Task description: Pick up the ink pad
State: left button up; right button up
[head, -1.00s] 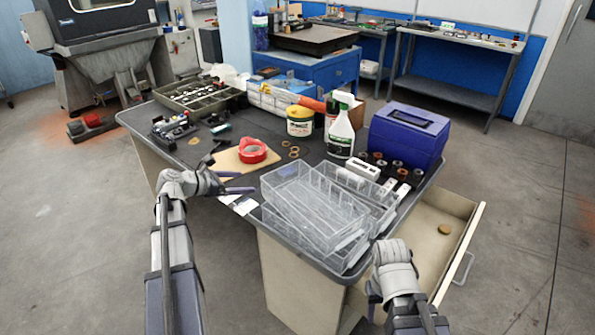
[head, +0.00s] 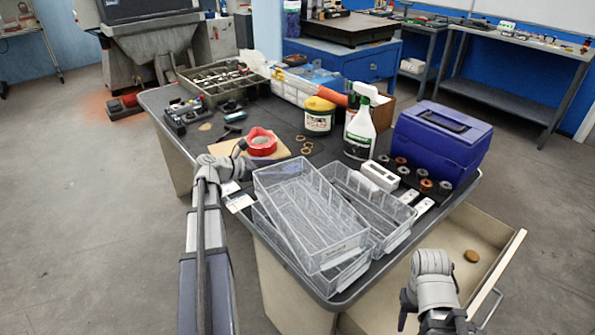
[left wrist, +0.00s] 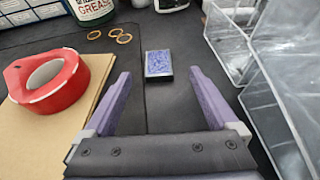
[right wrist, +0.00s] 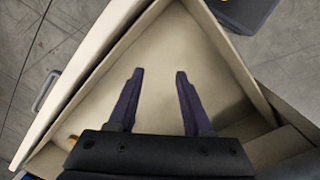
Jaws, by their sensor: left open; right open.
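The ink pad (left wrist: 159,64) is a small blue-topped block with a dark edge. It lies on the dark bench top in the left wrist view. My left gripper (left wrist: 159,73) is open and empty, with the pad ahead between the lines of its two fingers. I cannot tell how high the fingers are above the bench. In the head view I cannot make out the pad, near my left arm and the clear trays. My right gripper (right wrist: 159,72) is open and empty over the open drawer (right wrist: 205,60).
Stacked clear trays (head: 315,262) stand right of the pad. Red tape (left wrist: 22,85) on a tan board (left wrist: 60,125) lies to its left. Several brass rings (left wrist: 122,38) and a grease tub (head: 319,117) are behind it. A spray bottle (head: 360,130) and blue box (head: 440,145) stand farther right.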

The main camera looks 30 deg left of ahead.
pick_arm(q)
jog(key=shift+a+b+x, duration=0.1)
jog(key=shift+b+x, duration=0.65)
jog(key=shift+x, duration=1.15)
jog(key=shift+a+b+x, duration=0.15)
jog(key=shift+b+x, duration=0.55)
jog(key=shift+x, duration=1.25)
grip_shut()
